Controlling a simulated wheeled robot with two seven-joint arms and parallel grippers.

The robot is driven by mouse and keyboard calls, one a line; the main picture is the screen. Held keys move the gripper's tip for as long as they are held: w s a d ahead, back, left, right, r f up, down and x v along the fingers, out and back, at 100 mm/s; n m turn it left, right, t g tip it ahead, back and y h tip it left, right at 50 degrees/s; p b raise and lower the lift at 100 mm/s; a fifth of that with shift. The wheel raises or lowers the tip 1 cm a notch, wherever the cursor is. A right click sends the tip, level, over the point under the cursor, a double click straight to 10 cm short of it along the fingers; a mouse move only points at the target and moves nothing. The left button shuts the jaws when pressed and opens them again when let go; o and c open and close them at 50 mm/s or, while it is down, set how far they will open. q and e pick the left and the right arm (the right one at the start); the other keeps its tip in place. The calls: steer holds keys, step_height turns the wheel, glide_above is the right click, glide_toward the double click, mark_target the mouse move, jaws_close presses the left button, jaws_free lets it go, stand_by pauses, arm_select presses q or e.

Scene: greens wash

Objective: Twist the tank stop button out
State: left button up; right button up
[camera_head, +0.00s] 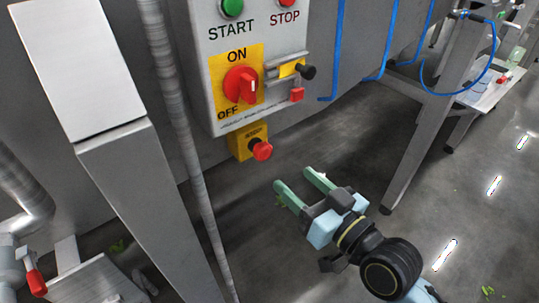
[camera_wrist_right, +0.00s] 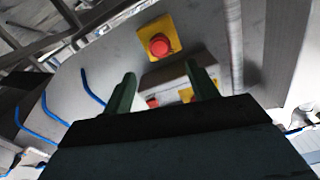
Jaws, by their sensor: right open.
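The tank stop button (camera_head: 262,150) is a red mushroom knob on a small yellow box (camera_head: 240,145) below the grey control panel (camera_head: 260,60). In the right wrist view, which looks upside down, the red button (camera_wrist_right: 159,45) sits on its yellow plate, beyond and just above the fingertips. My right gripper (camera_head: 297,179) is open and empty, below and to the right of the button and apart from it. Its two green fingers also show in the right wrist view (camera_wrist_right: 160,75), spread apart. My left gripper is not in view.
The panel carries a green START button (camera_head: 232,7), a red STOP button and a red ON/OFF rotary switch (camera_head: 240,84). A red lockout tag (camera_head: 297,95) hangs at its right. A vertical conduit (camera_head: 180,120) runs left of the panel. Blue hoses (camera_head: 338,50) hang right.

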mark_target(266, 154)
steer(key=x, duration=0.9)
steer(key=shift+w+a, duration=0.15)
steer(key=shift+w, duration=0.05)
steer(key=shift+c, duration=0.5)
steer(key=c, duration=0.9)
steer(key=shift+o, duration=0.2)
steer(key=shift+m+p, duration=1.75)
steer(key=shift+m, duration=0.05)
steer(key=shift+m+p, duration=0.7)
steer(key=shift+m, duration=0.4)
steer(key=shift+m+p, duration=0.5)
steer(key=shift+m, duration=0.4)
